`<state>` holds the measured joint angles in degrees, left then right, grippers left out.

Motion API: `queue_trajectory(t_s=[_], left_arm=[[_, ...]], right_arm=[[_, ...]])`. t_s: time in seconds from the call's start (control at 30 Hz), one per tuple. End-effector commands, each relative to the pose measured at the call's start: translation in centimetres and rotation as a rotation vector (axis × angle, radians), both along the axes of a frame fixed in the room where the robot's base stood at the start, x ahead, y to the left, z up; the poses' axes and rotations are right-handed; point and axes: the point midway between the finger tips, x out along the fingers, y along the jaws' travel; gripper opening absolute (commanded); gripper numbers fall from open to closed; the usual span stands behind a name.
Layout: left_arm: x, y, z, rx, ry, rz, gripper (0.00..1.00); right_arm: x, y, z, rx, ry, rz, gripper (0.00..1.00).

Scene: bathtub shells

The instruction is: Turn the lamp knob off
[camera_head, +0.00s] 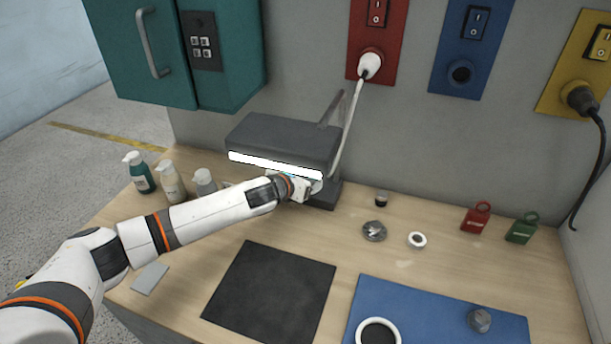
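The lamp (285,135) is a dark grey box at the back of the table with a bright white lit strip (260,161) along its front edge. My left arm comes in from the left, and its gripper (312,187) is at the lamp's lower front, just below the right part of the strip. The fingers are small and partly hidden, so I cannot tell whether they are open or shut, or touching the lamp. I cannot make out the lamp knob; the gripper may cover it. My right gripper is not in view.
A white cable runs from the lamp to a plug (370,63) in the red wall panel (379,20). Several bottles (171,181) stand at the left. A black mat (270,294), a blue mat (440,312) and red (476,218) and green (522,228) padlocks lie on the table.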

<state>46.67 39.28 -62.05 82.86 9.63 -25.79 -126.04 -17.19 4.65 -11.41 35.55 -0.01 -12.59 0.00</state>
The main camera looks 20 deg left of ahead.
Motion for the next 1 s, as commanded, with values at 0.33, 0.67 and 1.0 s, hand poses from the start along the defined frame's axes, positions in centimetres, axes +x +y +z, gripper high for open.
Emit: queue_trajectory(t_s=[0.33,0.67,1.0], left_arm=[[0.0,-0.1,0.0,-0.001,0.0,0.034,0.06],[-0.1,-0.2,0.2,-0.001,0.0,0.237,0.06],[0.0,-0.2,0.2,-0.002,0.001,0.49,0.06]], right_arm=[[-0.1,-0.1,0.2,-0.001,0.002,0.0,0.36],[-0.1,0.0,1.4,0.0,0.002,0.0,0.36],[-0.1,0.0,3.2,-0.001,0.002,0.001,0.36]])
